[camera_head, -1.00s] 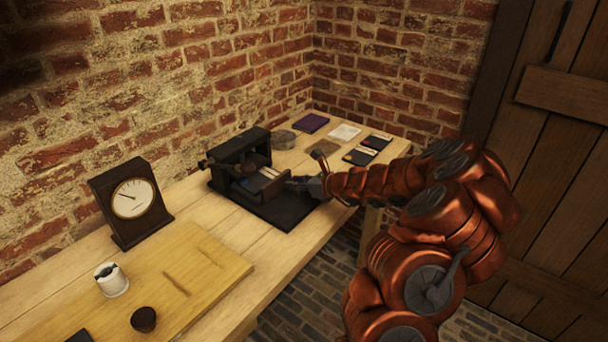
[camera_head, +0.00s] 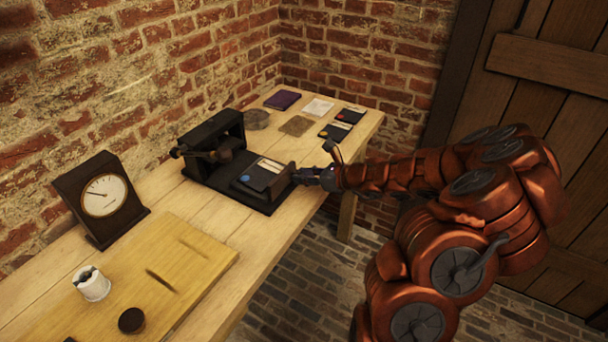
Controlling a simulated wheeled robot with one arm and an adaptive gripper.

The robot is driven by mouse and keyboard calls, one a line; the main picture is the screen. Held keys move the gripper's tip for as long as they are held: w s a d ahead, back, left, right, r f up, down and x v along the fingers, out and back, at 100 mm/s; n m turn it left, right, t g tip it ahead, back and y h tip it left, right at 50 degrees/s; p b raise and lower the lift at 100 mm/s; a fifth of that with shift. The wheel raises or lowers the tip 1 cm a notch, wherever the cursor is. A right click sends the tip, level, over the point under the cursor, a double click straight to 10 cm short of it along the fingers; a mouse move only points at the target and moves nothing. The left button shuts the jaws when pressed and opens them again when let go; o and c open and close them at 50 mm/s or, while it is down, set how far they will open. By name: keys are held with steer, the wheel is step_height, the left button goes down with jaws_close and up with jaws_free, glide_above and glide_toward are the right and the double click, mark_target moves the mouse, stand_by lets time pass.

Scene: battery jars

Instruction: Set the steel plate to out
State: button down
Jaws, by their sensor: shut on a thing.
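A black press-like frame (camera_head: 212,135) stands on the bench with a dark flat base (camera_head: 225,192). The dark steel plate (camera_head: 284,184) extends from the frame toward the right over the base. A dark card with a pale label and a blue dot (camera_head: 259,176) lies on it, out in the open in front of the frame. My gripper (camera_head: 302,176) is at the plate's right end, shut on its edge or grip. The fingertips are small and dark, so the exact contact is hard to see. A lever with a round knob (camera_head: 178,151) sticks out from the frame's left side.
A dark clock (camera_head: 103,197) stands left of the frame. Cards (camera_head: 340,131), a purple book (camera_head: 282,100) and a round dish (camera_head: 256,119) lie behind. Brick walls close off the back.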

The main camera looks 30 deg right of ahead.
steer(key=c, duration=1.2)
jaws_free()
steer(key=shift+s+d, duration=0.2)
steer(key=shift+o, duration=1.2)
steer(key=shift+a, duration=0.1)
steer(key=v, duration=1.2)
